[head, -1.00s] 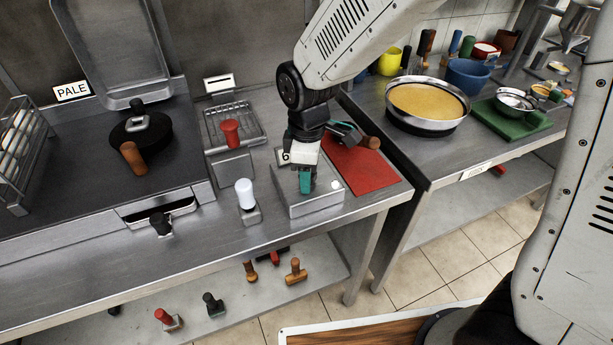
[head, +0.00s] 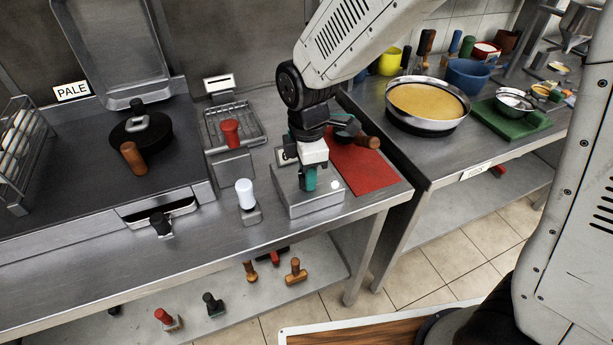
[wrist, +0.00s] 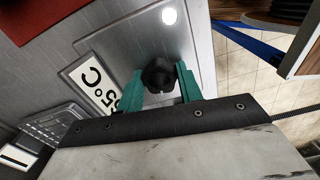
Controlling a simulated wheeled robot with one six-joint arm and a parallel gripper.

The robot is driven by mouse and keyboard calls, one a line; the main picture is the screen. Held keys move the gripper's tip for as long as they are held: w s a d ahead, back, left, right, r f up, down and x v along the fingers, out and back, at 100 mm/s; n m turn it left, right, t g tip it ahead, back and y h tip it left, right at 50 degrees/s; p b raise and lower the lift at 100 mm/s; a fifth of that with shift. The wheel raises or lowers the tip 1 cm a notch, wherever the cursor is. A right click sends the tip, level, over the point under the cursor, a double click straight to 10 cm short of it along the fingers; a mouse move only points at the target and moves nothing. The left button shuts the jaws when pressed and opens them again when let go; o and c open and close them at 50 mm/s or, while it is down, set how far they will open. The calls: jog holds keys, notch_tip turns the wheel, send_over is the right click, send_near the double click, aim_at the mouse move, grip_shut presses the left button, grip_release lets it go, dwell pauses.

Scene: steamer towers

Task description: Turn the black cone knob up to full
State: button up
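The black cone knob (wrist: 160,75) stands on top of a low metal box (head: 325,204) at the front edge of the counter. In the head view my gripper hides the knob. My gripper (head: 309,182) points down at the box top. In the wrist view its two teal fingers (wrist: 159,83) lie on either side of the knob and appear to touch it. A small round white light (wrist: 169,16) glows on the box beside the knob. A sign reading 65°C (wrist: 95,84) stands behind the box. No pointer mark on the knob is readable.
A white-topped knob (head: 245,190) and a red-topped handle (head: 230,132) stand left of the box. A red mat (head: 368,168) lies close behind to the right. A pan with a wooden handle (head: 133,158) sits farther left.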

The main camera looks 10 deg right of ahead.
jog(key=c, duration=0.4)
jog(key=m, duration=0.6)
jog(key=shift+m, duration=0.3)
jog(key=o, duration=1)
jog(key=shift+o, duration=0.2)
jog(key=shift+r, duration=2.45)
